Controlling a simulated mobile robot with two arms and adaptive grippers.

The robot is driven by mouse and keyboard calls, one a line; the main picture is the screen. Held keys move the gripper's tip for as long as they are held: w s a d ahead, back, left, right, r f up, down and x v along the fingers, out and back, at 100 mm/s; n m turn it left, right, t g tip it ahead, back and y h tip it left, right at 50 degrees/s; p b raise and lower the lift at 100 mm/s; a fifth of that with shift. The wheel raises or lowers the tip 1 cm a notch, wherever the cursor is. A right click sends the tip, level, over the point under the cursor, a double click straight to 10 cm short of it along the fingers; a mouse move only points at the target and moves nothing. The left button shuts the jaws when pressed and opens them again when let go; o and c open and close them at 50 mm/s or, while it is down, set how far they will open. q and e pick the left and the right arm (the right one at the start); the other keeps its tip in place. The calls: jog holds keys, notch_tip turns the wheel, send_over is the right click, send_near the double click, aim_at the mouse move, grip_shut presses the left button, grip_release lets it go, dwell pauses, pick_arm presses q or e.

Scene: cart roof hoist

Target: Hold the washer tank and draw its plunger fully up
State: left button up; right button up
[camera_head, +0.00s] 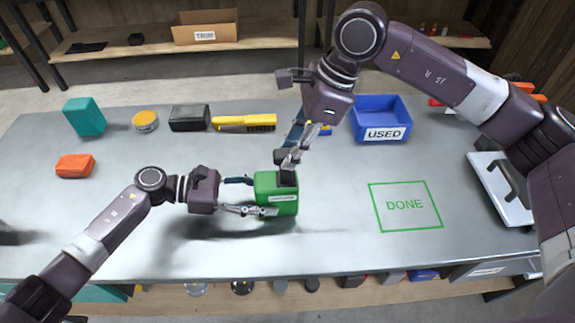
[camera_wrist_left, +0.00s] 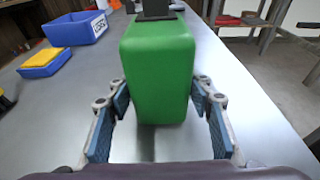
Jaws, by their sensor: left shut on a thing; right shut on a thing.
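The green washer tank (camera_head: 284,207) stands upright on the grey table, left of the DONE square. My left gripper (camera_head: 262,196) is shut on the tank's sides, one finger on each side. In the left wrist view the tank (camera_wrist_left: 160,70) sits between the blue finger pads of the left gripper (camera_wrist_left: 160,97). The dark plunger (camera_head: 286,180) is at the tank's top, and its dark part (camera_wrist_left: 155,8) also shows in the left wrist view. My right gripper (camera_head: 289,160) comes down from above and is shut on the plunger's top. Its fingers hide part of the plunger.
The green DONE outline (camera_head: 405,206) is bare at right. A blue USED bin (camera_head: 381,118) stands behind. A yellow-black brush (camera_head: 244,123), black box (camera_head: 189,118), yellow tin (camera_head: 145,121), teal box (camera_head: 85,117) and orange block (camera_head: 75,166) lie left.

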jog(key=shift+r, duration=0.8)
dwell(0.4)
jog(key=o, duration=1.2)
jog(key=shift+v, duration=2.9)
